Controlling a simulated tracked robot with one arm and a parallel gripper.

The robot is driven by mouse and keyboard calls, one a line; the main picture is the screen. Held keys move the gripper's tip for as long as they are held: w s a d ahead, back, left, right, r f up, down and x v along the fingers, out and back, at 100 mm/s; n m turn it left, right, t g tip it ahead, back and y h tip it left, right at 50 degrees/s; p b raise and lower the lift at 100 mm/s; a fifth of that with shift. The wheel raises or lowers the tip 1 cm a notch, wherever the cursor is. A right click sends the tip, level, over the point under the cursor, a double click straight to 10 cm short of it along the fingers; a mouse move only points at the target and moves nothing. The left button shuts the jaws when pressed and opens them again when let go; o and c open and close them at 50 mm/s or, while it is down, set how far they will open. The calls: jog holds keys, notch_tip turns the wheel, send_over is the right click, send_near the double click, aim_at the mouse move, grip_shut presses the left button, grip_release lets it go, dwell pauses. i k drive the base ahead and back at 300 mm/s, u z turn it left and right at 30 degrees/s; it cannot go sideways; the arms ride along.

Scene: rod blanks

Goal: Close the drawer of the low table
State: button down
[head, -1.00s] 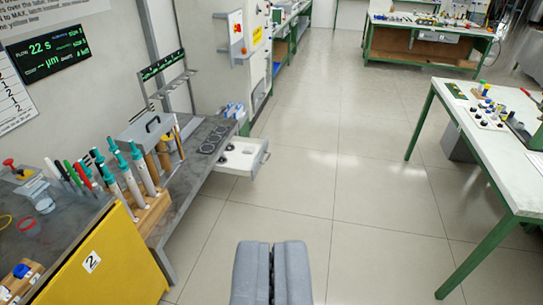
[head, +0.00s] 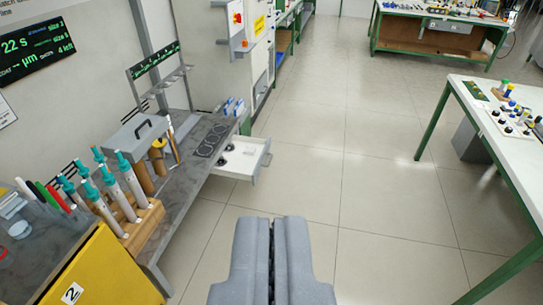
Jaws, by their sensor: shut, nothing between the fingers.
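The low table (head: 190,185) stands against the wall at the left, with a grey top. Its drawer (head: 245,160) is white and pulled out to the right, over the floor. A few small dark things lie inside it, too small to name. My gripper (head: 272,222) is at the bottom middle of the view, its two grey fingers together and empty. It is well short of the drawer and touches nothing that I can see.
A wooden rack (head: 140,222) with teal-topped tools stands by the yellow cabinet (head: 100,275) at the near left. A grey box with a handle (head: 137,137) sits on the low table. A white table with green legs (head: 510,150) stands at the right. The floor between is clear.

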aim_at(240, 165)
jog(key=u, duration=0.15)
jog(key=i, duration=1.7)
jog(key=z, duration=0.2)
jog(key=i, duration=1.85)
jog(key=z, duration=0.35)
